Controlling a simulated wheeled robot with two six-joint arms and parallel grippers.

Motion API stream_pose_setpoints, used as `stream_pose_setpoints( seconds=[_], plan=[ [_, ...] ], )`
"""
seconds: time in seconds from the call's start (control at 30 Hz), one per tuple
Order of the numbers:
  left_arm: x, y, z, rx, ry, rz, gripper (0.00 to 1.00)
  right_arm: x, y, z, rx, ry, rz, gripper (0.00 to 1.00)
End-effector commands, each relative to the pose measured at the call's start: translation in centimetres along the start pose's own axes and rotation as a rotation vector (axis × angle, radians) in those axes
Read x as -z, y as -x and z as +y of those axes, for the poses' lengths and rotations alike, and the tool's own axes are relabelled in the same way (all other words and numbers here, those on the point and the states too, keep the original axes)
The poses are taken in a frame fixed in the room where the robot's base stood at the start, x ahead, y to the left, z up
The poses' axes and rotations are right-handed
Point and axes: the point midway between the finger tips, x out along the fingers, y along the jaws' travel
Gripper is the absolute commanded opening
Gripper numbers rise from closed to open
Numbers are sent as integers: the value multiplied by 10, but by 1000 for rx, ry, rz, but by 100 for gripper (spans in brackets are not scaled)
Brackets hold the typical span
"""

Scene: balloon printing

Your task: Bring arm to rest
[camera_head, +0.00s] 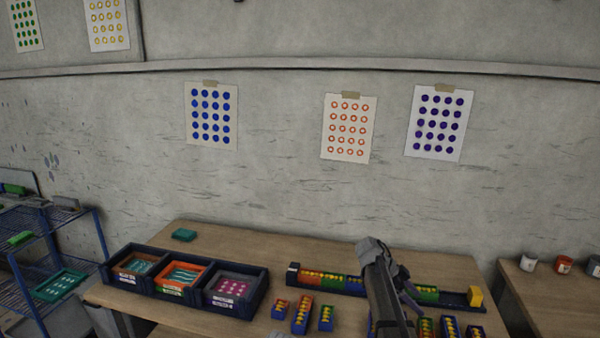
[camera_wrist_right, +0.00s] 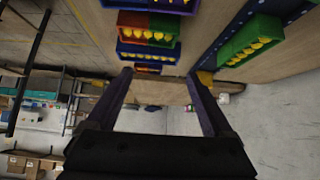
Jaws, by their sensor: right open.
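My right arm and gripper (camera_head: 388,285) show in the head view over the right half of the wooden table, in front of the long blue rail of coloured blocks. In the right wrist view the two dark fingers of the gripper (camera_wrist_right: 158,82) stand apart with nothing between them, so it is open and empty. Blocks with yellow tops lie beyond and to the right of the fingertips there. My left gripper is in neither view.
A dark three-part tray (camera_head: 185,290) stands at the table's left. Small blocks (camera_head: 303,313) lie in the middle. The long rail (camera_head: 340,283) runs behind my arm. A blue shelf (camera_head: 45,250) is at far left; a side table with jars (camera_head: 564,264) at right.

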Motion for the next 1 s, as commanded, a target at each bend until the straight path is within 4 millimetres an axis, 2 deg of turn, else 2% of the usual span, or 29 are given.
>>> stream_pose_setpoints(
  seconds=[0.37, 0.57, 0.67, 0.77, 0.9, 1.0],
  plan=[
    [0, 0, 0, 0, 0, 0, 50, -37, 18, 43, 43, 264, -81, 86],
    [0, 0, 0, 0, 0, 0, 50, -70, 34, 86, 99, 526, -154, 86],
    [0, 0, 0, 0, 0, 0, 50, -91, 44, 115, 143, 700, -198, 86],
    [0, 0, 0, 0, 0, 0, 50, -115, 56, 156, 211, 929, -250, 86],
    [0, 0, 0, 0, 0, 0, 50, -153, 75, 230, 362, 1336, -323, 86],
    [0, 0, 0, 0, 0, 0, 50, -173, 86, 275, 476, 1593, -356, 86]
  ],
)
